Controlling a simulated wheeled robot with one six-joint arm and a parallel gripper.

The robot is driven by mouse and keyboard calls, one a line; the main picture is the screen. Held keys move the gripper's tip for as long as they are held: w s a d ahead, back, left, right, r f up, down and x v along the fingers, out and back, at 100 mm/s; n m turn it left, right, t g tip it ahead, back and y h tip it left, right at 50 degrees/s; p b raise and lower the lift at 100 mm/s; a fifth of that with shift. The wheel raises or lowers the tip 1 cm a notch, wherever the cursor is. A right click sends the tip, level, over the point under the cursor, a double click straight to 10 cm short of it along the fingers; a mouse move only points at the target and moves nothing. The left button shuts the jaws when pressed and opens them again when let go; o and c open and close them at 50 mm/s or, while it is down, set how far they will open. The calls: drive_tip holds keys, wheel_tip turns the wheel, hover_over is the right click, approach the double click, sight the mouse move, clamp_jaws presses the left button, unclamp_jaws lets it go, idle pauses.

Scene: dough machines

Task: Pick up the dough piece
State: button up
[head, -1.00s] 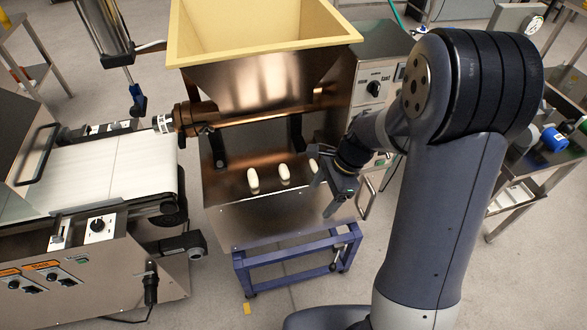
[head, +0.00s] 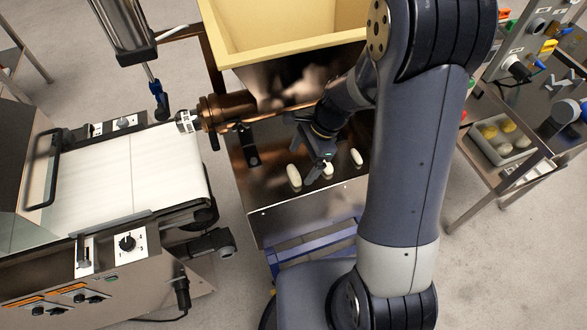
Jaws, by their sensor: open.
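Three pale, oblong dough pieces lie in a row on the metal tray (head: 290,220) of the dough machine in the head view. The left dough piece (head: 294,177) is in full view. The middle dough piece (head: 328,169) is partly hidden by my gripper. The right dough piece (head: 357,157) lies beside my arm. My gripper (head: 315,172) is open and points down at the row, with its fingers at the middle piece. I cannot tell whether the fingers touch it or how high they are above the tray.
A yellow-rimmed hopper (head: 280,48) stands above and behind the tray. A conveyor with a white belt (head: 130,175) is at the left, with a control panel (head: 125,243) in front. A trolley at the right carries a bin of yellowish pieces (head: 500,137).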

sight(295, 172)
drive_tip(key=x, duration=0.5)
drive_tip(key=shift+w, duration=0.1)
drive_tip(key=c, duration=1.1)
